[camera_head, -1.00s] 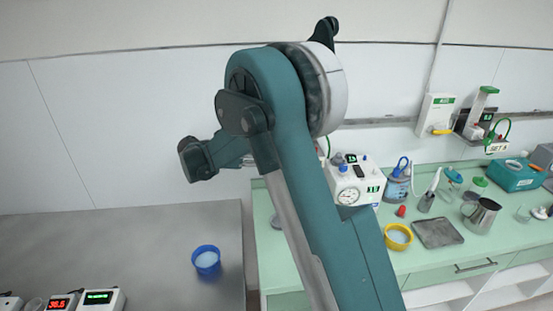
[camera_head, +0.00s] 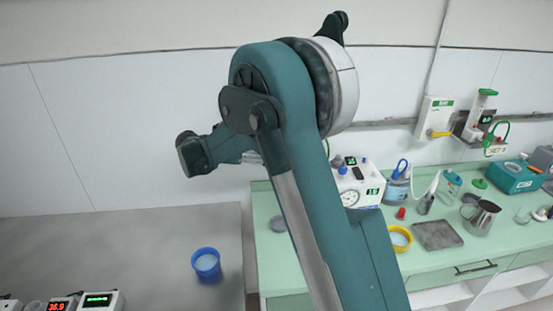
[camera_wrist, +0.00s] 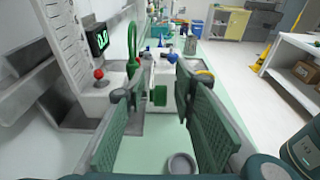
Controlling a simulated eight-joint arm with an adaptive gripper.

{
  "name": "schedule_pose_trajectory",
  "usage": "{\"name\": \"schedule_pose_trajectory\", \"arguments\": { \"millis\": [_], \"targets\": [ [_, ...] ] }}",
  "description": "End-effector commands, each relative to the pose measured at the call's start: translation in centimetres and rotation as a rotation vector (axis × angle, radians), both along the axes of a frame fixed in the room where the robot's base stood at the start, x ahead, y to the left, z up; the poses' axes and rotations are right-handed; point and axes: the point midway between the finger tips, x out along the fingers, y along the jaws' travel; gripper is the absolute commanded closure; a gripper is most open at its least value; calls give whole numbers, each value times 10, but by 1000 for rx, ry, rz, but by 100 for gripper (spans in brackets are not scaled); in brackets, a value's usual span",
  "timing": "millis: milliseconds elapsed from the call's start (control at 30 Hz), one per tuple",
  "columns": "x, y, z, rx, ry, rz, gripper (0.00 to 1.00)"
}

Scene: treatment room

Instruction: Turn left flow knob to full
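My gripper (camera_wrist: 155,85) is open in the wrist view, its two green ridged pads apart. A green knob-like cylinder (camera_wrist: 160,95) shows in the gap between them; I cannot tell whether either pad touches it. To the left stands a tall grey-white unit (camera_wrist: 62,40) with a scale, a lit display (camera_wrist: 98,38) that seems to read 0.0, and a red knob (camera_wrist: 98,74). I cannot tell for sure which is the left flow knob.
A white gauge device (camera_head: 357,184) stands on the green counter (camera_head: 460,258), with a yellow ring-shaped dish (camera_head: 398,239) in front. A grey round dish (camera_wrist: 180,164) lies below my gripper. A blue cup (camera_head: 206,263) stands on the grey table (camera_head: 110,245) at left.

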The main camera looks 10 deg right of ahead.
Motion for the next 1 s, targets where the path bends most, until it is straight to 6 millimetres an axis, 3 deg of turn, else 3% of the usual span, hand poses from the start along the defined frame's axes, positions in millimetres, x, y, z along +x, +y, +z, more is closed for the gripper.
{"name": "schedule_pose_trajectory", "arguments": {
  "millis": [300,500,1000],
  "targets": [
    [-1,0,47,0,0,0,73],
    [-1,0,65,0,0,0,73],
    [-1,0,71,0,0,0,73]
  ]
}}
